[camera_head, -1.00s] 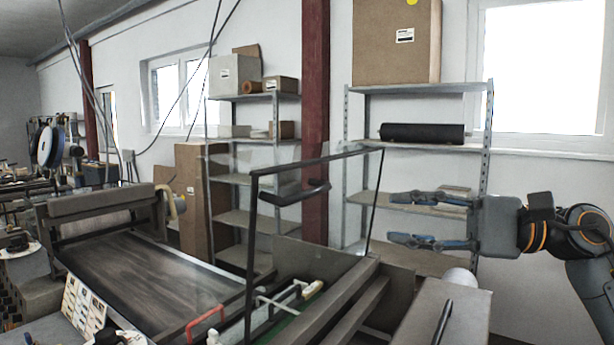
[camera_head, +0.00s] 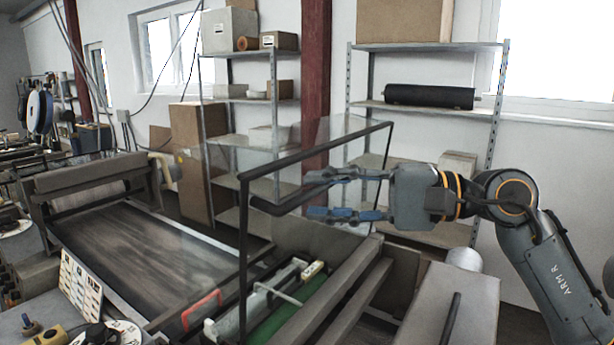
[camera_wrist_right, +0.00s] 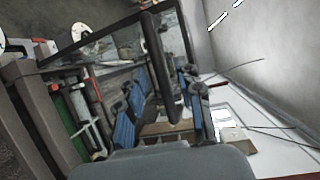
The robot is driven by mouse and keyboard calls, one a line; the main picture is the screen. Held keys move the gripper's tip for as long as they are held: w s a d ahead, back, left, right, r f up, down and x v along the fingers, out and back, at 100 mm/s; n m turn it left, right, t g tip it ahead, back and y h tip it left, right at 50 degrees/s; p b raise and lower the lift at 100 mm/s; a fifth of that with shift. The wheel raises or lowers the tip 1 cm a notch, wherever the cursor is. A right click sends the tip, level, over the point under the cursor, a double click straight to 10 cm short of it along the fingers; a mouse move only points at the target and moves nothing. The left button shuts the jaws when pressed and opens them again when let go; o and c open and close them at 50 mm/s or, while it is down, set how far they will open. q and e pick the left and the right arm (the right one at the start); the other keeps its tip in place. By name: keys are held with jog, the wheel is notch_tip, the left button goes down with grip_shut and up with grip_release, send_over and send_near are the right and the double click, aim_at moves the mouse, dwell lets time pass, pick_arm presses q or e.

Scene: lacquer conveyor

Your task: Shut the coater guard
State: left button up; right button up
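The coater guard (camera_head: 241,262) is a clear pane in a black frame, standing raised over the coater. Its black bar handle (camera_head: 277,208) sticks out near the top edge. My right gripper (camera_head: 312,196) reaches in from the right, its two blue-padded fingers spread apart, one above and one below the handle's level. In the right wrist view the handle (camera_wrist_right: 158,68) runs between the open fingers (camera_wrist_right: 160,105); I see no grip on it. My left gripper is not in view.
The dark conveyor bed (camera_head: 140,252) runs off to the left, with a red handle (camera_head: 201,308) at its near edge. A grey cabinet (camera_head: 450,300) stands under my right arm. Shelves (camera_head: 425,110) with boxes and a black roll (camera_head: 430,97) line the wall behind.

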jog(key=shift+w+a+r, duration=0.1)
jog(key=shift+a, duration=0.6)
jog(key=shift+a+p, duration=0.35)
jog(key=shift+w+a, duration=0.1)
jog(key=shift+a, duration=0.1)
jog(key=shift+a+f, duration=0.15)
jog(key=shift+f, duration=0.05)
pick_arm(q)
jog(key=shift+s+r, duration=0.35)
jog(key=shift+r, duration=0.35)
pick_arm(e)
grip_shut()
